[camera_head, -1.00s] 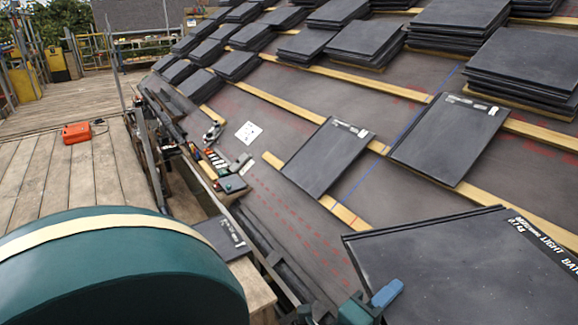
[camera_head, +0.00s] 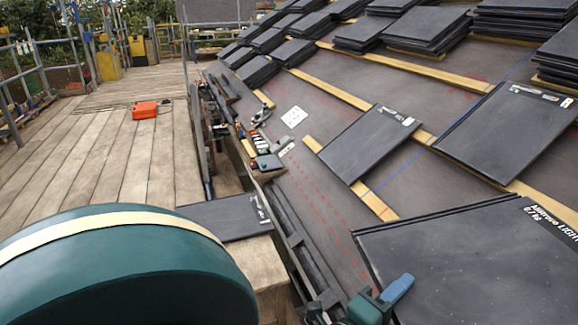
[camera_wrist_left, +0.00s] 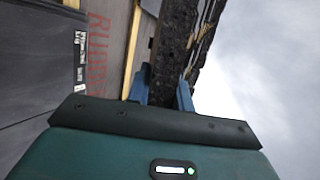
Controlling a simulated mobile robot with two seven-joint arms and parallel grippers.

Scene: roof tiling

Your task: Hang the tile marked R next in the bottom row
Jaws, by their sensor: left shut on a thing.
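My left gripper (camera_head: 385,298) shows at the bottom of the head view, with a blue finger at the near edge of a large dark tile (camera_head: 450,265). It is shut on this tile; the tile has white lettering at its right and runs out of frame. In the left wrist view the blue fingers (camera_wrist_left: 163,92) stand either side of a dark, rough-edged slab (camera_wrist_left: 175,45). No R mark is readable. Two single tiles lie apart on the roof, a nearer one (camera_head: 370,143) and one at the right (camera_head: 515,125). My right gripper is not in view.
Wooden battens (camera_head: 350,180) cross the grey underlay. Several tile stacks (camera_head: 400,25) stand higher up. Another dark tile (camera_head: 228,217) lies on boards by the eave. A tool tray (camera_head: 265,160), white card (camera_head: 294,116) and orange box (camera_head: 145,110) lie left. Deck boards (camera_head: 100,150) are mostly clear.

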